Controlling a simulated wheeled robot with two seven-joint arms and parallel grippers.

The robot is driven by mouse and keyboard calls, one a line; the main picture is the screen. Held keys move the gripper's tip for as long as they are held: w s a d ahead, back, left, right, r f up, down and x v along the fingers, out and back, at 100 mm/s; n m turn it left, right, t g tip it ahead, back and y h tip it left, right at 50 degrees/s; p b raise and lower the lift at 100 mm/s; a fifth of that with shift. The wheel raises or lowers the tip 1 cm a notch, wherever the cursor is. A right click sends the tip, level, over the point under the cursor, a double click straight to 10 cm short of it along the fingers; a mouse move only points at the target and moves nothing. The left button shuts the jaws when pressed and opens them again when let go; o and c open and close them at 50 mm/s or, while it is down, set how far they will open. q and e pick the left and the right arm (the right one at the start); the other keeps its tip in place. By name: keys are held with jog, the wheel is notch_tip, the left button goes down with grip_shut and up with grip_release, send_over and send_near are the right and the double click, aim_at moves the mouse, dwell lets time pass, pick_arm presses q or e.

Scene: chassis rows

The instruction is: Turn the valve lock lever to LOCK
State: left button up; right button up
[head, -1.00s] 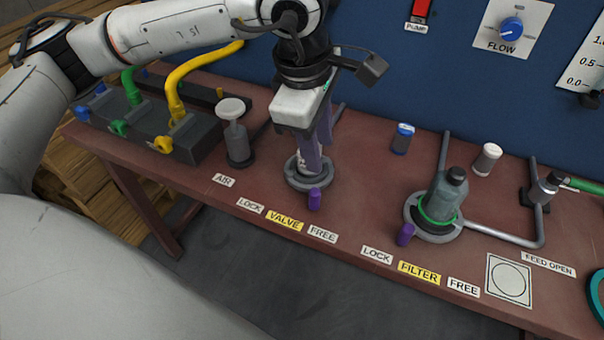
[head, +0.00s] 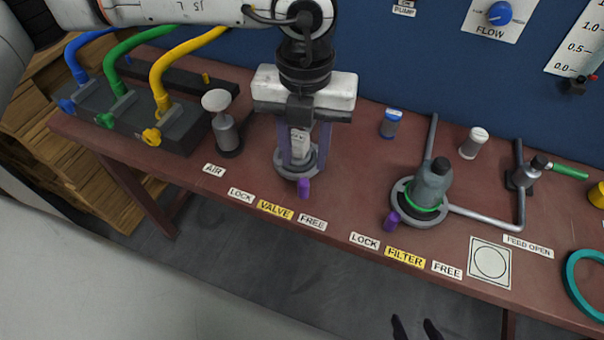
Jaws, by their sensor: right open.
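The valve's grey ring base (head: 284,171) sits on the bench behind the LOCK (head: 241,195), VALVE (head: 275,210) and FREE (head: 312,222) labels. Its purple lever (head: 304,188) sticks out at the front, on the FREE side. A pale valve body (head: 300,143) stands in the ring. My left gripper (head: 304,155) points down over it, open, with one finger on each side of the body. A gap shows at the right finger; contact at the left one is unclear. Only the dark fingertips of my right gripper (head: 416,328) show at the bottom edge, apart and empty.
The filter (head: 432,185) with its own purple lever (head: 391,221) stands to the right. The AIR plunger (head: 226,132) is close left of the valve. A blue-capped jar (head: 391,123) and a white-capped jar (head: 473,143) stand behind. Bench front between valve and filter is clear.

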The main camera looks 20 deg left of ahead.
aim_at(304, 179)
pick_arm(q)
notch_tip(304, 179, down, 8)
jog(key=shift+p, duration=0.4)
jog(key=shift+c, duration=0.3)
grip_shut()
